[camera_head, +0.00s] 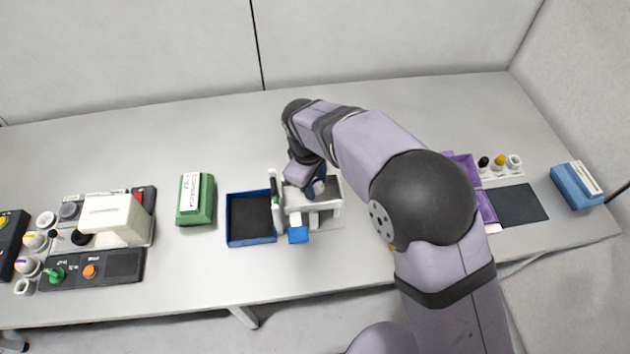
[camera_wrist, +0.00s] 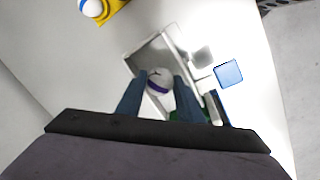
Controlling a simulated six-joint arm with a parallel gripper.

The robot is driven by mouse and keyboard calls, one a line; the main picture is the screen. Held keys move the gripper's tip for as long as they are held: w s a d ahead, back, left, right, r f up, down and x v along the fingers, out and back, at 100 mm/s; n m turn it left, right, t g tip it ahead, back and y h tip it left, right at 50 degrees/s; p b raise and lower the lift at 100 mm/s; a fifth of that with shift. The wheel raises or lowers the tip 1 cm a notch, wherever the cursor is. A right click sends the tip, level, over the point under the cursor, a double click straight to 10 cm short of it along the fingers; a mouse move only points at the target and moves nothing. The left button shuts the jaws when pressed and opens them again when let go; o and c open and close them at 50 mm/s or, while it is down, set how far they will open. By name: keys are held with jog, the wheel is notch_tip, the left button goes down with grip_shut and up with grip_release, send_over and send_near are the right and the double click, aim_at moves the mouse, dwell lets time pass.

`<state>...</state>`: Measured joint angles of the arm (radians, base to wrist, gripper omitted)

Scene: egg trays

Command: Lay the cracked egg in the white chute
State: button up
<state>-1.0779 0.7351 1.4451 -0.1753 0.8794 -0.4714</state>
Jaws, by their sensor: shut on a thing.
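The cracked egg (camera_wrist: 159,77) is whitish with a dark crack mark and a purple band. In the wrist view it sits between the two blue fingers of my gripper (camera_wrist: 158,88), which is shut on it. The egg is over or inside the open white chute (camera_wrist: 142,58); I cannot tell whether it touches the chute floor. In the head view my gripper (camera_head: 318,187) is low at the white chute (camera_head: 328,209), and the egg is hidden there.
A blue-rimmed tray (camera_head: 232,243) with a dark floor stands left of the chute, and a blue square (camera_head: 298,235) is at the chute's front. A green box (camera_head: 196,199) is further left. A yellow holder (camera_wrist: 117,8) bears another egg (camera_wrist: 92,8). A purple tray (camera_head: 486,205) is right.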

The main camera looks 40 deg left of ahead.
jog(key=shift+f, duration=0.45)
dwell(0.5)
jog(key=o, duration=0.8)
jog(key=shift+c, duration=0.2)
jog(key=shift+a+r+b, duration=0.15)
jog(key=shift+r+b, duration=0.2)
jog(key=shift+r, duration=0.15)
jog(key=r, duration=0.1)
jog(key=r+b, duration=0.1)
jog(key=r, duration=0.1)
jog(key=s+r, duration=0.1)
jog(key=shift+d+r, duration=0.25)
jog(key=shift+r, duration=0.15)
jog(key=shift+a+r+b, duration=0.1)
jog(key=shift+r+b, duration=0.2)
jog(key=shift+r, duration=0.25)
jog(key=shift+s+r, duration=0.1)
jog(key=shift+r, duration=0.15)
